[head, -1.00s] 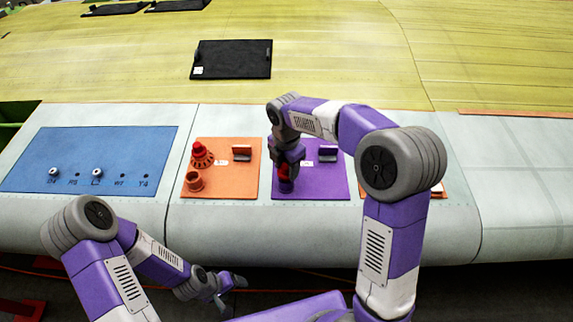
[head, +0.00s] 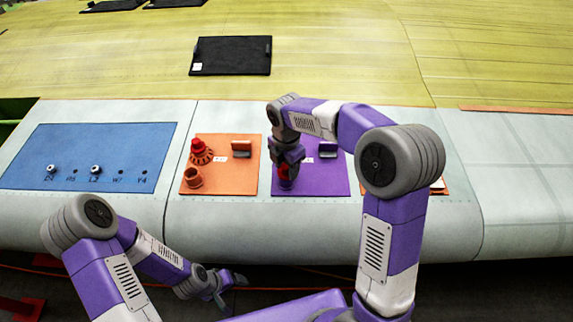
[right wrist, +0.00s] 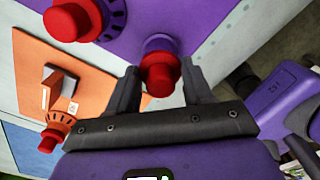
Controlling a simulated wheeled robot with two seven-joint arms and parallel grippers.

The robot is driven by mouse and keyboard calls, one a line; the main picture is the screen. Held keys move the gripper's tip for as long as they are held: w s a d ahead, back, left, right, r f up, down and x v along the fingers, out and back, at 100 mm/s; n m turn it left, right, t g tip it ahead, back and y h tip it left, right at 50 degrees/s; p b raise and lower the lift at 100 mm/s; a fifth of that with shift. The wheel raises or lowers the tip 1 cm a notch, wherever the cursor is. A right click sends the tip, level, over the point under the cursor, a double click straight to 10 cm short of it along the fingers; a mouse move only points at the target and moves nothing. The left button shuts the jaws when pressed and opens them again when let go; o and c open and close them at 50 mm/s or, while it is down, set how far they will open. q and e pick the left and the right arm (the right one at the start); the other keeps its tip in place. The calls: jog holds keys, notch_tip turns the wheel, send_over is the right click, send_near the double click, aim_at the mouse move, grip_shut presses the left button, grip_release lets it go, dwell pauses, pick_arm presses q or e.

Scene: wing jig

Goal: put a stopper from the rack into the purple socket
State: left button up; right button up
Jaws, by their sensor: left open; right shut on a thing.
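My right gripper (head: 286,168) is over the left part of the purple panel (head: 328,184). It is shut on a red stopper (right wrist: 160,74), which shows between the two fingers (right wrist: 163,88) in the right wrist view. The stopper lines up with the purple socket (right wrist: 159,42) right behind it; I cannot tell how deep it sits. The socket (head: 286,184) shows just below the gripper in the head view. Another red stopper (right wrist: 72,18) stands in the purple rack (right wrist: 112,16), which my arm hides in the head view. My left gripper (head: 232,290) is open and empty, low in front of the wing.
The orange panel (head: 232,185) at left holds a rack with a red stopper (head: 199,147) and an orange socket (head: 193,178). A bracket (head: 328,150) stands on the purple panel's right side. A blue panel (head: 100,145) lies further left. Bare wing surface is at right.

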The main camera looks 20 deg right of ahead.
jog(key=o, duration=1.1)
jog(key=shift+r, duration=0.15)
notch_tip(320, 180, up, 7)
jog(key=shift+r, duration=0.2)
jog(key=shift+f, duration=0.1)
